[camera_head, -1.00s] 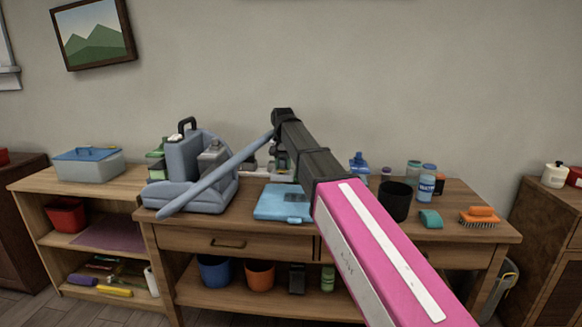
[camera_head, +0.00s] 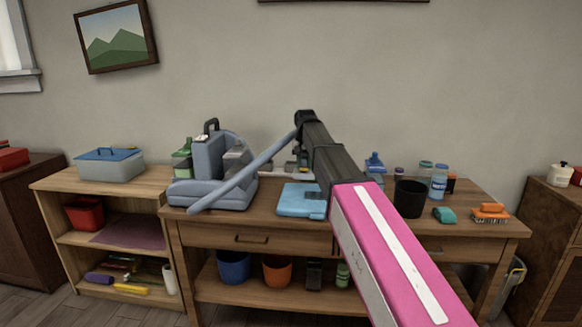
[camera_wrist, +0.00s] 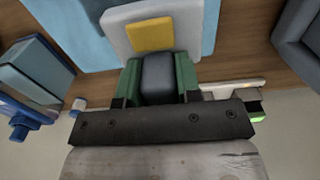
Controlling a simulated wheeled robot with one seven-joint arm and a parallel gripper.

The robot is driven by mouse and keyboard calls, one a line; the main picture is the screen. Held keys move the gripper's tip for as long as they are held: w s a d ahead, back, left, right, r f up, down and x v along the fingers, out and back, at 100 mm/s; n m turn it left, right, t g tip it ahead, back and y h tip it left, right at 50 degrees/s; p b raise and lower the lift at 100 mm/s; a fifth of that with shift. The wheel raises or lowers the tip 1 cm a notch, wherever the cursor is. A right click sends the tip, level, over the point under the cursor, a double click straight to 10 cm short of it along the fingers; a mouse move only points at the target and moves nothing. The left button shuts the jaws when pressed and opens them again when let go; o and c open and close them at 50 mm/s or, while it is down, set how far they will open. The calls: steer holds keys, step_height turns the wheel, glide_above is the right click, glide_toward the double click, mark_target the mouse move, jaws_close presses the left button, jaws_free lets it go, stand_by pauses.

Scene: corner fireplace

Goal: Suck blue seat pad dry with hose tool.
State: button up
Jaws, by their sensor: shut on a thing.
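The blue seat pad (camera_head: 296,201) lies flat on the workbench, partly hidden by my arm in the head view. It fills much of the top of the wrist view (camera_wrist: 75,28). My gripper (camera_wrist: 158,80) has green fingers shut on the dark grey handle of the hose tool (camera_wrist: 158,72). The tool's pale head with a yellow patch (camera_wrist: 150,34) overlaps the pad in the wrist view; contact cannot be told. The blue-grey hose (camera_head: 240,178) slants from the front of the cleaning machine (camera_head: 212,185) up towards my gripper, whose fingertips are hidden in the head view.
Right of the pad on the workbench (camera_head: 270,222) stand a black cup (camera_head: 409,199), bottles (camera_head: 438,182), a teal object (camera_head: 444,214) and an orange brush (camera_head: 490,212). A blue bottle (camera_head: 374,168) stands behind my arm. A low shelf (camera_head: 110,193) adjoins at left.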

steer(key=shift+d+f, duration=0.1)
steer(key=shift+f, duration=0.05)
steer(key=shift+f, duration=0.25)
